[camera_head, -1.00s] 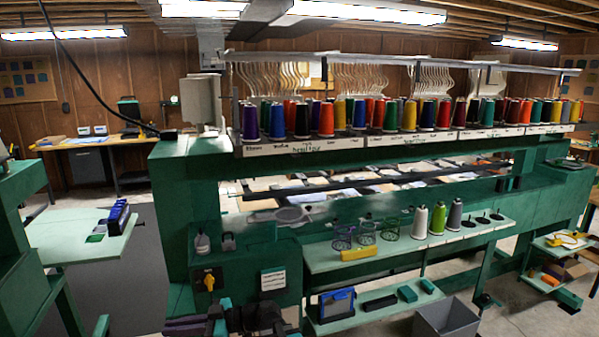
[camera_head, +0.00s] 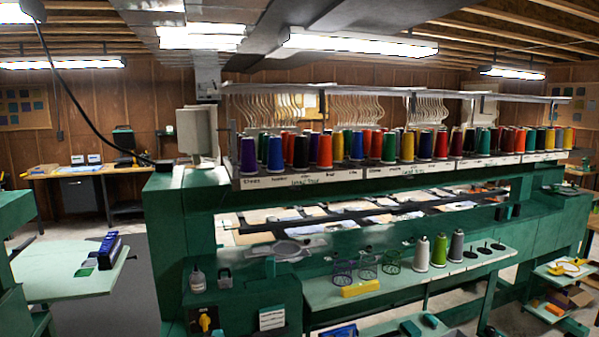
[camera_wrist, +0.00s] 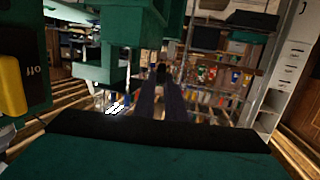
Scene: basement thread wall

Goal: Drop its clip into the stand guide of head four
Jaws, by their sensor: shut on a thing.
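In the wrist view my gripper (camera_wrist: 161,86) has two dark fingers close together. A small dark thing (camera_wrist: 160,70) shows at their tips; it is too dim to tell whether it is the clip. My gripper is not visible in the head view. The thread stand is the long rack of coloured cones on the green machine (camera_head: 250,205). Clusters of curved white guide tubes (camera_head: 430,108) hang under its upper rail (camera_head: 350,91). White label strips (camera_head: 310,178) run below the cones. Their writing is too small to tell which section is head four.
A yellow rotary switch (camera_head: 205,321) is on the machine's front; it also shows in the wrist view (camera_wrist: 11,86). A green shelf (camera_head: 400,282) holds a yellow block (camera_head: 360,288), wire baskets and cones. A side table (camera_head: 60,275) stands at left. A black cable (camera_head: 75,85) hangs at left.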

